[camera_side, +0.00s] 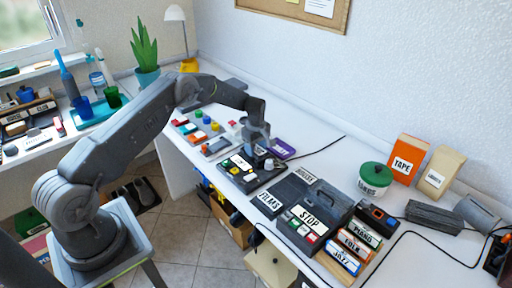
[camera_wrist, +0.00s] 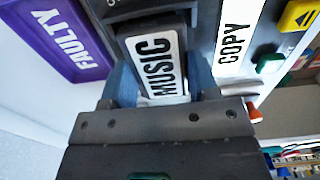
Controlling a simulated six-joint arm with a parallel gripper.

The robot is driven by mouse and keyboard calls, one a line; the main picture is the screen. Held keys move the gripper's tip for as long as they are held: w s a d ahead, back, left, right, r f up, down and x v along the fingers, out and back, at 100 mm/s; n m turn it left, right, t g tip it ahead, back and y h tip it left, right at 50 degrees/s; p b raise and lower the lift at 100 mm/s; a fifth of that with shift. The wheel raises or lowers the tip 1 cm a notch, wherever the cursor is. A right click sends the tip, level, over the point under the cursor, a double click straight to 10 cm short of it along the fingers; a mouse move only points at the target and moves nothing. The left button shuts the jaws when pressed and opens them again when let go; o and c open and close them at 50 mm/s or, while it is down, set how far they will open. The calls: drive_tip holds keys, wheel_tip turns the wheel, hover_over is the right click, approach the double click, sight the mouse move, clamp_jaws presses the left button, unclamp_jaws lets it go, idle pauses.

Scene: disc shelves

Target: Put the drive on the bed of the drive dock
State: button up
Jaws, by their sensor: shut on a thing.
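A dark drive with a white MUSIC label (camera_wrist: 158,65) is between the blue-grey fingers of my gripper (camera_wrist: 162,75) in the wrist view. The gripper is shut on it. In the side view my gripper (camera_side: 257,146) points down over the dark drive dock (camera_side: 262,178), and the drive there is mostly hidden. The dock carries a white COPY label (camera_wrist: 235,45) and a yellow button (camera_wrist: 300,14), right of the drive in the wrist view. I cannot tell whether the drive touches the bed.
A purple FAULTY tray (camera_wrist: 62,38) lies beside the dock; it also shows in the side view (camera_side: 282,149). A dark case with a STOP label (camera_side: 308,219) and a FILMS drive (camera_side: 268,203) are nearer the front.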

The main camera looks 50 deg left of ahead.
drive_tip(key=o, duration=1)
drive_tip(key=shift+f, duration=0.15)
wheel_tip(320, 180, up, 12)
drive_tip(key=r, duration=0.1)
wheel_tip(320, 180, up, 14)
drive_tip(key=m+t, duration=0.2)
drive_tip(key=m, duration=0.3)
hover_over(256, 148)
drive_tip(key=s+d, duration=0.6)
drive_tip(key=d, duration=0.1)
drive_tip(key=s+d+r+m+t, duration=0.1)
drive_tip(key=s+d+r+m, duration=0.35)
drive_tip(key=s, duration=0.55)
drive_tip(key=s+d+r+m+t, duration=0.1)
drive_tip(key=s+d+r+m, duration=0.35)
drive_tip(key=s, duration=0.45)
drive_tip(key=s+d+f+m+t, duration=0.1)
drive_tip(key=s+d+f+m, duration=0.1)
drive_tip(key=s, duration=0.9)
drive_tip(key=shift+s+d+m+t, duration=0.3)
drive_tip(key=shift+s+d+m, duration=0.15)
drive_tip(key=shift+m, duration=0.55)
